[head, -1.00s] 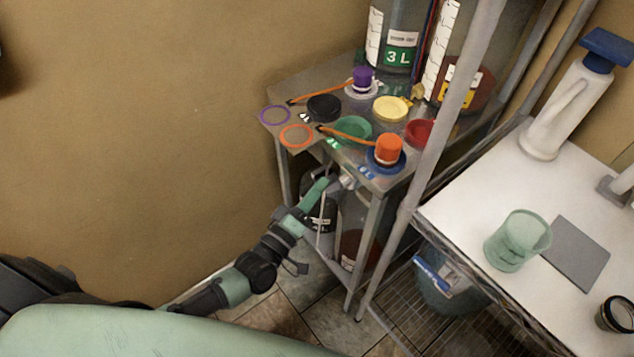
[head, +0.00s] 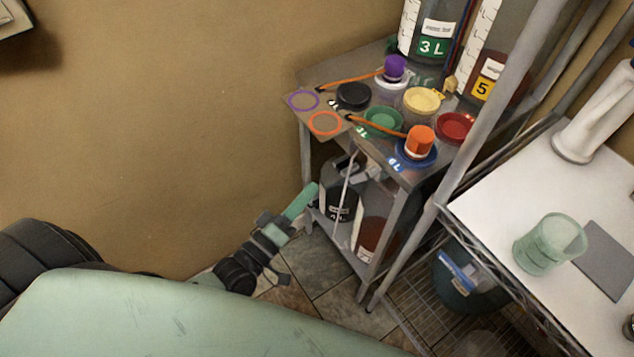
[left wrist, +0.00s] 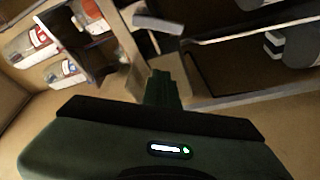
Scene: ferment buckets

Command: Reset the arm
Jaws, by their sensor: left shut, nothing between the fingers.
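My left arm comes in from the lower left in the head view. Its gripper (head: 303,198) is a green piece pointing up and right, left of the small metal shelf unit and below its top. The gripper is shut and empty. In the left wrist view the shut fingers (left wrist: 163,88) stick up from the dark wrist body and touch nothing I can make out. My right gripper is not in view.
The small shelf unit's top (head: 318,82) holds several coloured lids, an orange-capped piece (head: 420,139) and a purple-capped piece (head: 394,67). Dark containers (head: 341,205) stand below. A white table (head: 500,205) with a green beaker (head: 549,243) is at right. The wall side at left is clear.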

